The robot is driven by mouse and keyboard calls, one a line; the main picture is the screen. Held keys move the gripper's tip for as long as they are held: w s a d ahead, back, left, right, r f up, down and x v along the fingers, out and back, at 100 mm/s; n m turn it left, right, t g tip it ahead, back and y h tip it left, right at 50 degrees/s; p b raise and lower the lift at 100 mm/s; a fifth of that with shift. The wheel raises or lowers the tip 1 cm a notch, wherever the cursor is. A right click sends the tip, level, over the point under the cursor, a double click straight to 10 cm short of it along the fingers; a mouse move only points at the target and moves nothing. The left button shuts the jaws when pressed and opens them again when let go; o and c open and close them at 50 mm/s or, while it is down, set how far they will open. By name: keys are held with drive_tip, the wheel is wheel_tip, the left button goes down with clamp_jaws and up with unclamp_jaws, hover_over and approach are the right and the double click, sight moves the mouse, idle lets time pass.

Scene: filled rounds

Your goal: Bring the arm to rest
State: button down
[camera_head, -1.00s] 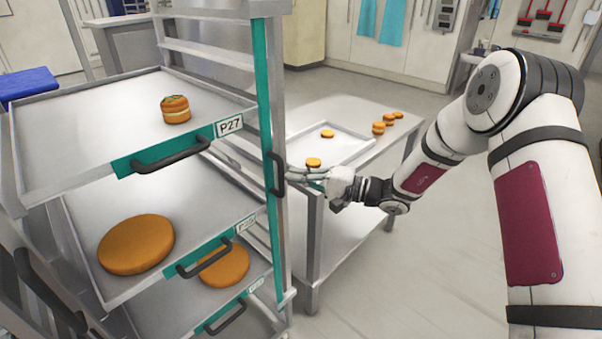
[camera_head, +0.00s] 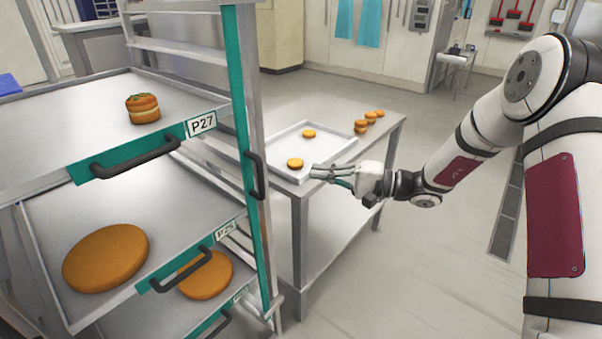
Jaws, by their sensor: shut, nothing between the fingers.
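My gripper (camera_head: 318,173) is shut and empty, at the end of my white arm (camera_head: 470,140), which reaches in from the right. Its fingers point left. In the picture they lie just right of a small orange round (camera_head: 295,163) on a white tray (camera_head: 272,155); I cannot tell the exact gap. The tray lies on a metal table (camera_head: 385,135) and also holds a second small round (camera_head: 309,133).
A metal rack (camera_head: 240,90) with black handles stands at the left, close to the table. Its P27 shelf (camera_head: 60,125) bears a filled round (camera_head: 143,108); lower shelves bear larger rounds (camera_head: 105,258). Several rounds (camera_head: 361,127) sit behind the tray. Floor (camera_head: 420,270) at right is clear.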

drive_tip(key=shift+v, duration=0.8)
drive_tip(key=s+r+n+g+h, duration=0.2)
drive_tip(key=s+r+h, duration=0.2)
drive_tip(key=s, duration=0.5)
drive_tip(key=s+r+n+g+h, duration=0.1)
drive_tip(key=s+r+g+h, duration=0.25)
drive_tip(key=s, duration=0.65)
drive_tip(key=s+d+r+t+h, duration=0.4)
drive_tip(key=s+d+h, duration=0.6)
drive_tip(key=s+d, duration=0.5)
drive_tip(key=shift+d+r+m+t, duration=0.15)
drive_tip(key=shift+m+t, duration=0.15)
drive_tip(key=shift+t, duration=0.95)
drive_tip(key=shift+s, duration=0.1)
